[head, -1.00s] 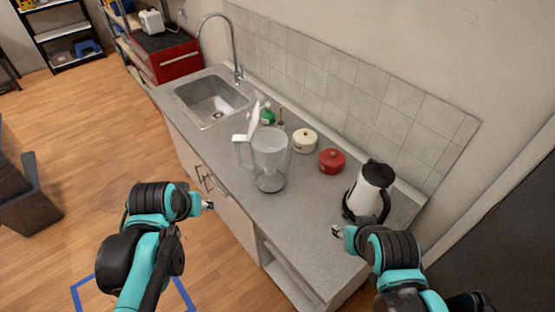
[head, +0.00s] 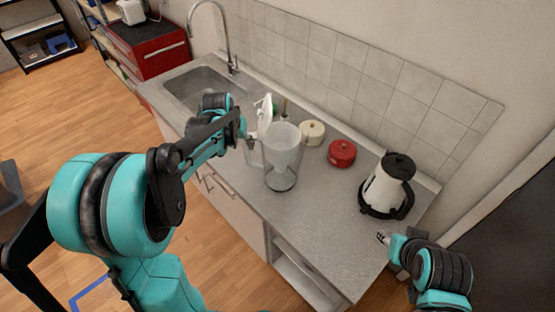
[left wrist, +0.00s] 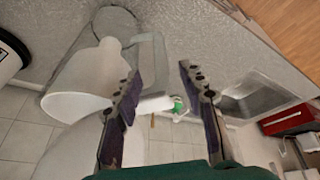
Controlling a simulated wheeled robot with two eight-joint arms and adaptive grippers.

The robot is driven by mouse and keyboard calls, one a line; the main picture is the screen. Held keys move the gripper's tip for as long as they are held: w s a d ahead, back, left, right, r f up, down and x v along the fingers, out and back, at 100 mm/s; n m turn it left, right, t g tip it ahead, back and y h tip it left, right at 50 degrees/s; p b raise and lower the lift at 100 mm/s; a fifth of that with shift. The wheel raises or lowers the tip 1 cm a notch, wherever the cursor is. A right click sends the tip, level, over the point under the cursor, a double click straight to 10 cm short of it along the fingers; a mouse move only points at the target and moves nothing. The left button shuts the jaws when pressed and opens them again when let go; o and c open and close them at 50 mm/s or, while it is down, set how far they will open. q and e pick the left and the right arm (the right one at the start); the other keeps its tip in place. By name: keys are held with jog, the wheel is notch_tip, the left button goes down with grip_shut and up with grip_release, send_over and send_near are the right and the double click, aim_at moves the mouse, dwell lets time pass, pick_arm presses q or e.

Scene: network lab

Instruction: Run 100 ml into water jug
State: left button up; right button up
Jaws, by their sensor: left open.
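The clear water jug (head: 282,172) stands upright on the grey counter, its white lid raised and its handle on the sink side. No water can be made out in it. My left gripper (head: 243,128) is beside the handle. In the left wrist view its fingers (left wrist: 161,72) are apart, with the jug's handle (left wrist: 155,58) showing between and beyond them; contact cannot be told. The sink (head: 190,95) with its tall curved tap (head: 229,45) lies at the counter's far left, partly behind my left arm.
A white and black kettle (head: 383,190) stands at the right of the counter. A red pot (head: 342,154) and a cream pot (head: 312,132) sit behind the jug. A green bottle (left wrist: 178,105) is near the jug. Counter in front of the kettle is clear.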

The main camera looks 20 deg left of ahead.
aim_at(245, 150)
pick_arm(q)
jog(key=b+x, duration=0.1)
jog(key=x, duration=0.7)
jog(key=shift+w+a+f, duration=0.1)
jog(key=shift+w+f, duration=0.1)
jog(key=shift+f, duration=0.05)
jog(key=shift+s+r, duration=0.1)
jog(key=shift+s, duration=0.05)
grip_shut()
